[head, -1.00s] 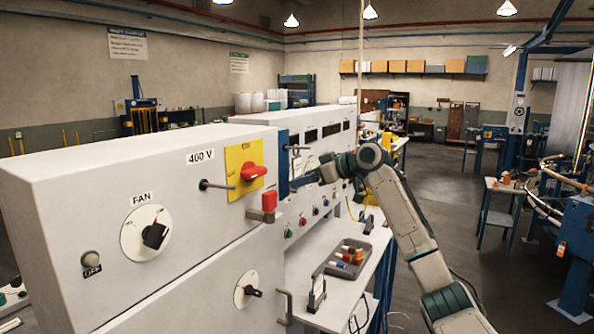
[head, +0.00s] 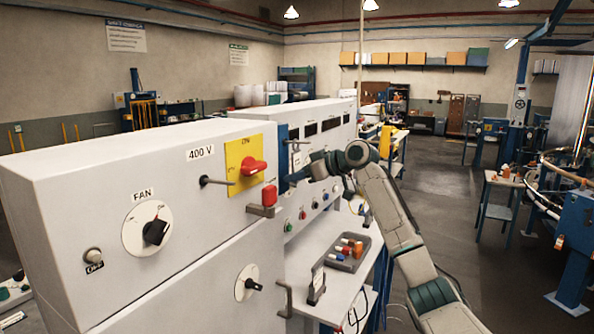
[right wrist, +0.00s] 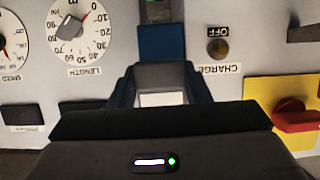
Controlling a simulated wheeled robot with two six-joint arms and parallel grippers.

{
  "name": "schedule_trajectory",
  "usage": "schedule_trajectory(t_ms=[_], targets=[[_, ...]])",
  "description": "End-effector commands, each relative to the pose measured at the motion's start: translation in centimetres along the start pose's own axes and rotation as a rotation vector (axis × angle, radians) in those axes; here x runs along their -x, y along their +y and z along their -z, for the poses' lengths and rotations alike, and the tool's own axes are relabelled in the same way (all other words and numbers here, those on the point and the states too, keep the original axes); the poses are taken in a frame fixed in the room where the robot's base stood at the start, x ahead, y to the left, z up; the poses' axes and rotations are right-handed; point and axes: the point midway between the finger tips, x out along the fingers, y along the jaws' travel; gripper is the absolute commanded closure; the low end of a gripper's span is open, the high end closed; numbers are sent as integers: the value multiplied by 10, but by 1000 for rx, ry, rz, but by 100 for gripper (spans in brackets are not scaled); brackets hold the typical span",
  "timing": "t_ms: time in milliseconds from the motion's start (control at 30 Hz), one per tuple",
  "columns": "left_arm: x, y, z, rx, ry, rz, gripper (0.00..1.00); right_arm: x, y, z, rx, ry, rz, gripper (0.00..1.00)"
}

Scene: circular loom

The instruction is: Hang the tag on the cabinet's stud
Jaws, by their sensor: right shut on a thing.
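The cabinet (head: 85,185) is a large pale box on the left of the head view. Its stud (head: 216,183) appears to be the dark rod sticking out below the 400 V label, left of the yellow plate. My right gripper (head: 296,178) is by the cabinet front, right of the red switch and apart from the stud. In the right wrist view its blue fingers are shut on a small grey piece with a white face, which looks like the tag (right wrist: 162,98). My left gripper is not in view.
The yellow plate (head: 235,153) carries a red rotary switch (head: 253,167). A red padlock (head: 269,195) sits on a bracket below it. A grey tray (head: 346,252) with coloured pieces lies on the white bench (head: 325,285). Handles and knobs project from the cabinet front.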

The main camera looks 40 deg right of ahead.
Motion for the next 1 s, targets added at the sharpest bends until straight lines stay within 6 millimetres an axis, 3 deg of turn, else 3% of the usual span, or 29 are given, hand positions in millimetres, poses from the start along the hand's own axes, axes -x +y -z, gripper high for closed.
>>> schedule_trajectory(t_ms=[667, 1000], targets=[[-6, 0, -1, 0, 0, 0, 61, 15, 0, -2, 1, -1, -1, 84], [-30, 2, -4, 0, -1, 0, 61, 49, 0, -14, 1, 0, -3, 84]])
